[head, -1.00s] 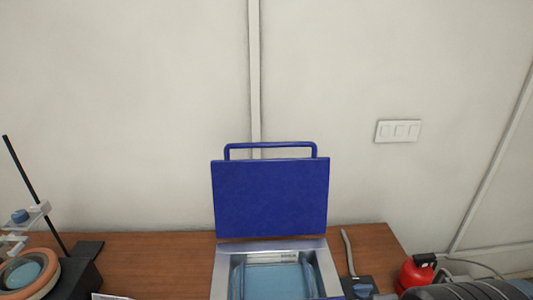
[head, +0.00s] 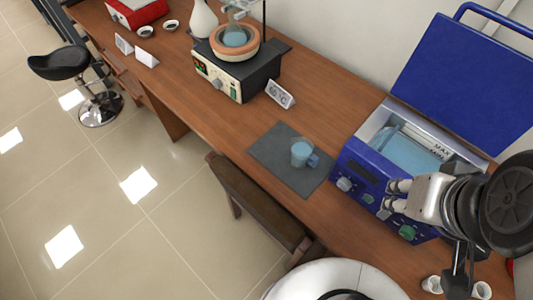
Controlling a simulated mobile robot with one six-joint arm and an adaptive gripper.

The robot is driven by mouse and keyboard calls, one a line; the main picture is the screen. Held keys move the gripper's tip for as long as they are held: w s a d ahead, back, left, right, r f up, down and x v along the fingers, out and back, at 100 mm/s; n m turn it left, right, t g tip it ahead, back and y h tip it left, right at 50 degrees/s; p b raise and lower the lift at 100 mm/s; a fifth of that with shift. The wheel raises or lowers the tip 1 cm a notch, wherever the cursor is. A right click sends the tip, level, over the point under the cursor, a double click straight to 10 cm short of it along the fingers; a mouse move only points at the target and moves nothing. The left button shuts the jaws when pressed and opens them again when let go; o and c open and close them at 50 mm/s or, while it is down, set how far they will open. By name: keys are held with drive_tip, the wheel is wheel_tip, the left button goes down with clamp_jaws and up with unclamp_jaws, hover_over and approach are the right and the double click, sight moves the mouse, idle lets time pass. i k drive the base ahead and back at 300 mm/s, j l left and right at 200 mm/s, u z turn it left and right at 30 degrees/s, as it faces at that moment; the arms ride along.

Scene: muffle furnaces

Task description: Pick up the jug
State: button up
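The jug (head: 301,151) looks like a small clear vessel with light blue liquid and a blue part at its lower right, perhaps a handle. It stands upright on a dark grey mat (head: 270,150) on the wooden bench. My gripper (head: 387,199) is to the right of the jug and apart from it, in front of the blue water bath. Its two fingers point left with a gap between them, and nothing shows in the gap.
The blue water bath (head: 350,165) with raised lid (head: 465,80) stands right of the mat. A heating device (head: 240,80) with a flask and a temperature card (head: 281,94) are behind left. A chair (head: 250,200) stands at the bench front. Small white cups (head: 432,284) are lower right.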

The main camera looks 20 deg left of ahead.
sight(304, 156)
drive_tip(key=u, duration=0.75)
drive_tip(key=z, duration=1.25)
drive_tip(key=k+j+z, duration=0.15)
drive_tip(key=j, duration=0.2)
drive_tip(key=j+z, duration=0.15)
drive_tip(key=j, duration=0.25)
drive_tip(key=k+j+z, duration=0.15)
drive_tip(key=j, duration=0.2)
drive_tip(key=k+j+z, duration=0.15)
drive_tip(key=j, duration=0.15)
drive_tip(key=i+j+z, duration=0.15)
drive_tip(key=j, duration=0.4)
drive_tip(key=k+l, duration=0.05)
